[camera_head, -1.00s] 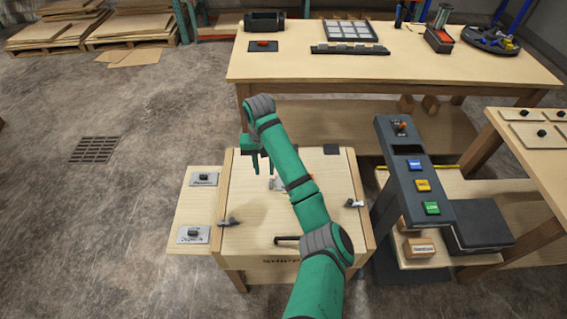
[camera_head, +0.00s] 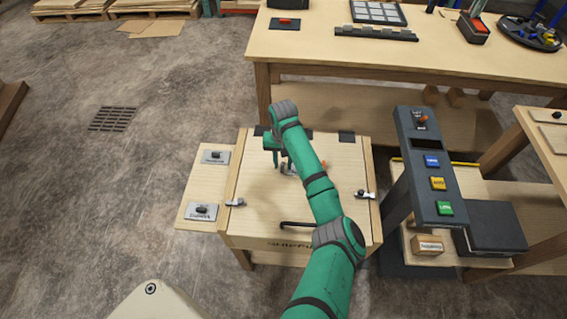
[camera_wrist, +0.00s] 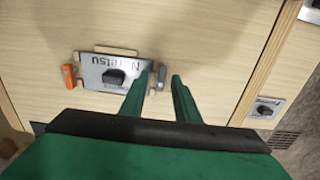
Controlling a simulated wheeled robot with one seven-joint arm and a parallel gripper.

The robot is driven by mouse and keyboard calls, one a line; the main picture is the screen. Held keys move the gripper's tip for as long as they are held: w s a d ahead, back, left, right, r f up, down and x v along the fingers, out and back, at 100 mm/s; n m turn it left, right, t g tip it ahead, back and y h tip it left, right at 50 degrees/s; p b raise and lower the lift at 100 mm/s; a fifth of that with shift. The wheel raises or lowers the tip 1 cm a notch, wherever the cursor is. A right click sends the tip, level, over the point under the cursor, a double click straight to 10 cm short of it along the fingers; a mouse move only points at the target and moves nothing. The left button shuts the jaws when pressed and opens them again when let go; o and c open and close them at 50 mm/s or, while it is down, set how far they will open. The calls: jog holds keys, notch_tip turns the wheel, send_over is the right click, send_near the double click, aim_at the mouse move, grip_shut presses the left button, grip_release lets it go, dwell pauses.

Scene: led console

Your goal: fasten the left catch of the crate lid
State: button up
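The crate lid (camera_head: 270,212) is a pale wooden panel. The left catch (camera_head: 236,202) is a small metal lever at its left edge, and the right catch (camera_head: 366,194) is a similar one at its right edge. I cannot tell from here whether either is fastened. My gripper (camera_head: 281,166) is over the far part of the lid, beyond and right of the left catch, touching neither catch. The left catch is not clearly seen there.
A metal plate with a dark knob (camera_wrist: 114,76) lies on the lid near my fingers, with an orange piece (camera_wrist: 68,76) at its left. A dark handle (camera_head: 297,224) is on the near side. A side board (camera_head: 208,180) with knobbed plates is left; a button console (camera_head: 430,170) is right.

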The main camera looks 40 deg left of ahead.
jog(key=shift+s+a+f, duration=0.15)
jog(key=shift+f, duration=0.1)
grip_shut()
